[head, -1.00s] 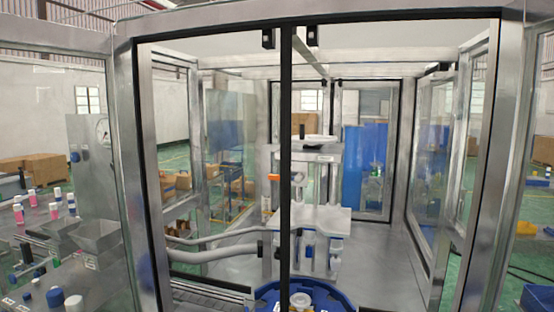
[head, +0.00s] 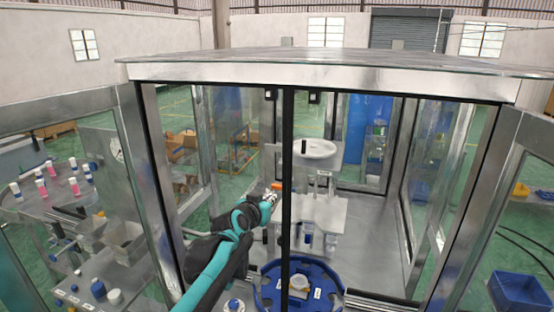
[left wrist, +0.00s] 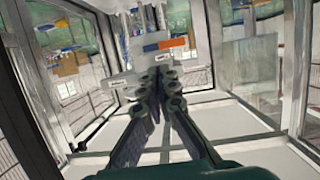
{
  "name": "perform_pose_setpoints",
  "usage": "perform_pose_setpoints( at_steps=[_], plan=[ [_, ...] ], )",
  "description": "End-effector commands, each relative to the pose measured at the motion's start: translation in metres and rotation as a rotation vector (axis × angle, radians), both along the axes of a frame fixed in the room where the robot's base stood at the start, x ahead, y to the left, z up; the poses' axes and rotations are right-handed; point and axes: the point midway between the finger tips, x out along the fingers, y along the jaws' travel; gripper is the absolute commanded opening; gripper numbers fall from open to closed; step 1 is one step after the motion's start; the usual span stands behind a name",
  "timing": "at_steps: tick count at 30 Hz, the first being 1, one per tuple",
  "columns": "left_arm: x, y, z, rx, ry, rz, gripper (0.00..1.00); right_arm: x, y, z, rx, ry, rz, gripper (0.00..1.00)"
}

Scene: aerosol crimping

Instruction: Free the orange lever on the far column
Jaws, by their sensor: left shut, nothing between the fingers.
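The orange lever (head: 277,186) sits on the column of the press inside the glazed enclosure. It also shows as an orange bar in the left wrist view (left wrist: 165,44), just beyond my fingertips. My left gripper (head: 271,197) reaches in through the left opening and is close beside the lever, a little below it in the head view. In the left wrist view its fingers (left wrist: 160,73) are together with nothing between them. I cannot tell whether they touch the lever. My right gripper is in neither view.
A dark vertical post (head: 287,150) crosses the front of the enclosure, just right of my gripper. The press's white plate (head: 322,212) and a blue round fixture (head: 270,295) stand nearby. A table with bottles (head: 75,188) is outside at left.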

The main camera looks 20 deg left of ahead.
Motion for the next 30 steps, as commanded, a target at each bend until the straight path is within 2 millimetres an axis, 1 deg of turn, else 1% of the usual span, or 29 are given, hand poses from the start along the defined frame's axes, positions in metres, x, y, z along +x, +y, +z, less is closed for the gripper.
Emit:
perform_pose_setpoints(
  at_steps=[1,3,6,8,11,14,24,26,27,30],
  plan=[
    [0.01,0.006,0.024,0.001,-0.017,0.009,0.0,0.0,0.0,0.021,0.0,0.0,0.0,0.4],
    [0.02,0.011,0.036,0.003,-0.037,0.019,0.0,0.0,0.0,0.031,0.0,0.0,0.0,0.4],
    [0.028,0.017,0.045,0.007,-0.055,0.029,0.0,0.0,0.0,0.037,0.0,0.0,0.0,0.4],
    [0.032,0.018,0.046,0.008,-0.059,0.031,0.0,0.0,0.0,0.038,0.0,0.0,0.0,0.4],
    [0.039,0.018,0.043,0.008,-0.061,0.032,0.0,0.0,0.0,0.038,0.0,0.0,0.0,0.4],
    [0.051,0.017,0.04,0.008,-0.06,0.031,0.0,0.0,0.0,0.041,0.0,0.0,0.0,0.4],
    [0.117,0.015,0.025,0.008,-0.06,0.031,0.0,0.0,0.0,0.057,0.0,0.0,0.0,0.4],
    [0.127,0.014,0.022,0.008,-0.06,0.031,0.0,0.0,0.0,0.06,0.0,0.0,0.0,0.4],
    [0.131,0.014,0.018,0.008,-0.06,0.031,0.0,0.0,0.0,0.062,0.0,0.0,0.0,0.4],
    [0.128,0.015,0.001,0.008,-0.06,0.031,0.0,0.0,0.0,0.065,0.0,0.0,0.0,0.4]
  ],
)
